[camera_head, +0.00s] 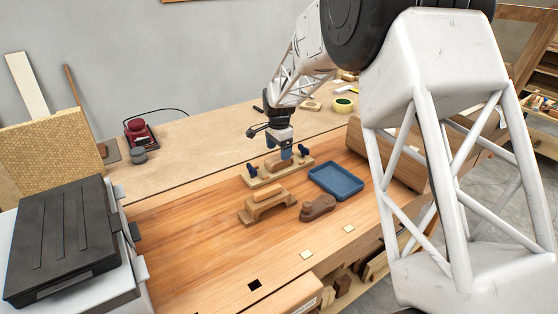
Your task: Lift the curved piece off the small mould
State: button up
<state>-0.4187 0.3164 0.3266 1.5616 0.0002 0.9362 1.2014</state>
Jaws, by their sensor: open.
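My gripper (286,152) is pointing down over a flat wooden board (264,180) with dark blue knobs (252,170) on it. A small rounded wooden block on this board, likely a mould, shows beneath the gripper and is partly hidden by it. The gripper's jaws are open; at this size I cannot tell whether they touch or straddle a curved piece. In front stands a wooden bridge-shaped form (268,204) with a paler strip on top. I cannot make out the curved piece's edge clearly.
A blue tray (336,181) lies right of the board. A dark brown shaped wooden block (317,207) lies in front of the tray. A large curved wooden form (390,158) stands behind at right. A black-topped machine (62,240) fills the left. The bench's left-front surface is clear.

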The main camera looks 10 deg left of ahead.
aim_at(279, 157)
jog(key=shift+f, duration=1.95)
jog(key=c, duration=1)
jog(key=shift+r, duration=5)
